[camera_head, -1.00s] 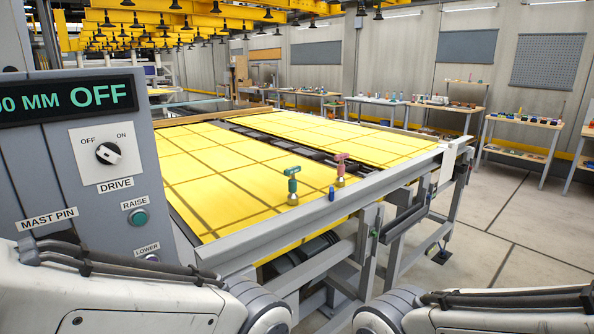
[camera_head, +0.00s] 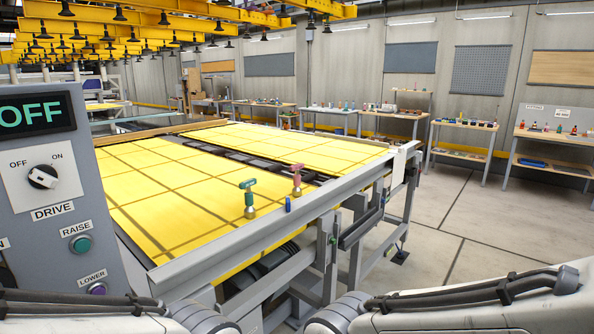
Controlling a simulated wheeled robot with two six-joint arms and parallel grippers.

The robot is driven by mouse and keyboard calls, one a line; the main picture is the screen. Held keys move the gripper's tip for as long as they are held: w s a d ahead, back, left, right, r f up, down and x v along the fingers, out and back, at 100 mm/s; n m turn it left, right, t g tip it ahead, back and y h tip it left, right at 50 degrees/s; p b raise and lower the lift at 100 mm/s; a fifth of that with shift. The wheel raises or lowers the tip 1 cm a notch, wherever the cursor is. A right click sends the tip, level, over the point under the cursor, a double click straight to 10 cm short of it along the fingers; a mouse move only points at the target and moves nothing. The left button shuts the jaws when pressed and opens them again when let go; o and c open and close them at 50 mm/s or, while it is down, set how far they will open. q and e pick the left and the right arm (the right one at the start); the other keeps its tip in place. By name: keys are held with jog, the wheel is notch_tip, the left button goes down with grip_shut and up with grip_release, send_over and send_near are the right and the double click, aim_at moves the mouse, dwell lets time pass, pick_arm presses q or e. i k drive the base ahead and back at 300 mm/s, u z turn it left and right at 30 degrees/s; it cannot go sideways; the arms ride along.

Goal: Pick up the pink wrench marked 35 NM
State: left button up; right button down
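A pink T-shaped tool (camera_head: 297,178) stands upright on a brass-coloured base near the front right edge of the yellow-topped table (camera_head: 150,205). Its marking is too small to read, so I cannot tell whether it says 35 NM. A green tool of like shape (camera_head: 248,197) stands to its left, and a small blue cylinder (camera_head: 288,204) stands between them, nearer the edge. My two arms show at the bottom left and bottom right, but neither gripper is in the picture.
A grey control panel (camera_head: 60,240) with a drive knob (camera_head: 43,177) and RAISE and LOWER buttons stands close at left. Workbenches (camera_head: 465,124) with small items line the back wall. Open floor (camera_head: 480,230) lies to the right. Yellow beams with suction cups hang overhead.

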aim_at(296, 191)
jog(key=z, duration=0.25)
jog(key=k, duration=0.3)
jog(key=z, duration=1)
jog(key=k, duration=1.05)
jog(key=z, duration=0.75)
jog(key=i, duration=1.3)
jog(key=u, duration=0.3)
jog(key=i, duration=1.8)
jog(key=u, duration=1.25)
jog(key=i, duration=1)
jog(key=u, duration=1)
